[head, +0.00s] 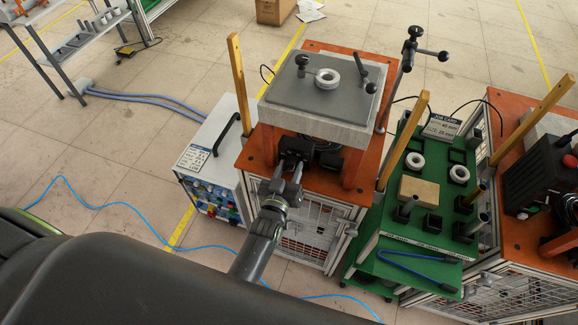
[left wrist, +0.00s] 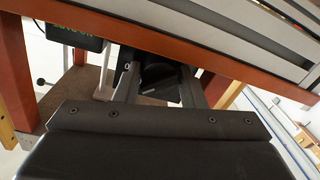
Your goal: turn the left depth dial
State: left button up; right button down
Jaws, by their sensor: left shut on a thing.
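My left gripper (head: 288,172) reaches in at the front of the orange heater stand, below its thick grey plate (head: 318,103). Its fingers are shut on a black dial, which the fingers mostly hide in the head view. In the left wrist view the two fingers (left wrist: 160,84) stand on either side of this dark dial (left wrist: 160,72). The dial's markings and angle cannot be made out. A second black part (head: 330,160) sits just to the right under the plate. My right gripper is not in view.
A white ring (head: 327,79) and clamp handles are on the grey plate. Yellow posts (head: 239,80) flank the stand. A white control box (head: 207,158) stands at the left. A green rack (head: 389,235) with rings and a block stands at the right.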

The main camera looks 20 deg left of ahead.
pick_arm(q)
jog(key=n+p, duration=0.2)
jog(key=n, duration=0.2)
jog(key=shift+r+n, duration=0.1)
jog(key=shift+n, duration=0.6)
jog(key=shift+w, duration=0.1)
jog(key=o, duration=1)
jog(key=shift+d, duration=0.15)
jog(key=shift+c, duration=0.2)
jog(key=shift+f, duration=0.3)
